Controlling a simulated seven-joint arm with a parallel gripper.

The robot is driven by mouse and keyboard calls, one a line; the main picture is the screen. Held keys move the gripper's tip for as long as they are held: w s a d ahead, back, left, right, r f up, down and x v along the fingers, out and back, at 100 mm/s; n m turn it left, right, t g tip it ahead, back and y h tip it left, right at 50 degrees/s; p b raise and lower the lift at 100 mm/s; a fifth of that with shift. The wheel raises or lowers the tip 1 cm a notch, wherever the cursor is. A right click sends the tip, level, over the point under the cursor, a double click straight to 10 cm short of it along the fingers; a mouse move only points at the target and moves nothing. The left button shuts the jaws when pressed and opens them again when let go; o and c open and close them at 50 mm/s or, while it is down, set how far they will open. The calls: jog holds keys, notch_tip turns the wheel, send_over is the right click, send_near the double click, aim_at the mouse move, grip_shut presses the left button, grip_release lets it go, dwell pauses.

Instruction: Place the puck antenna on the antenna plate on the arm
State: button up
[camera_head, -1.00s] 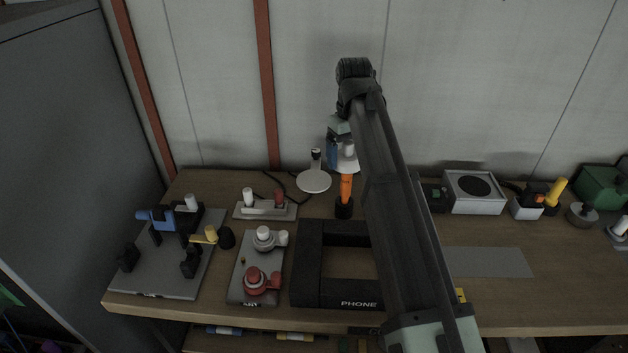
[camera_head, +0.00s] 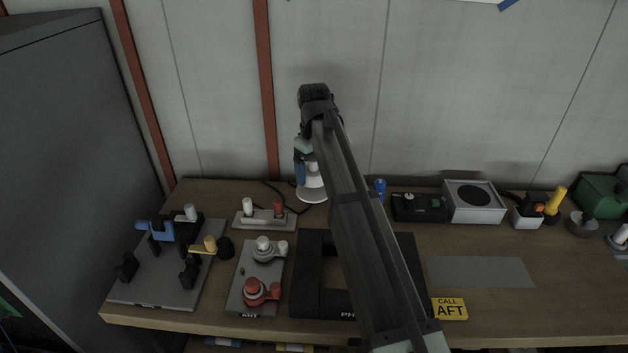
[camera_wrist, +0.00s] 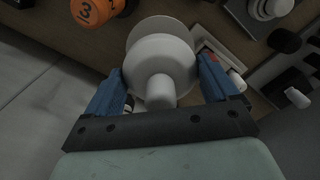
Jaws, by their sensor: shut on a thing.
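The puck antenna (camera_wrist: 158,55) is a white disc with a short round knob, held between the blue fingers of my gripper (camera_wrist: 160,90) in the wrist view. In the head view my gripper (camera_head: 308,172) hangs near the back of the bench, with the white antenna (camera_head: 313,168) beside it. The antenna plate (camera_head: 312,196), a pale round disc, lies just below. In the wrist view the plate's pale rim (camera_wrist: 160,24) shows behind the antenna, roughly lined up with it. I cannot tell whether the antenna touches the plate.
An orange part marked 3 (camera_wrist: 95,10) stands close beside the plate in the wrist view. A panel with a white and a red knob (camera_head: 265,218) lies left of the plate. A black frame (camera_head: 305,270) lies in front. A grey pad (camera_head: 480,271) at right is bare.

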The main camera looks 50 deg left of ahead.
aim_at(314, 180)
jog(key=shift+f, duration=1.85)
jog(key=o, duration=0.9)
jog(key=shift+f, duration=0.1)
jog(key=shift+o, duration=0.2)
notch_tip(314, 180, up, 12)
jog(key=shift+r, duration=0.15)
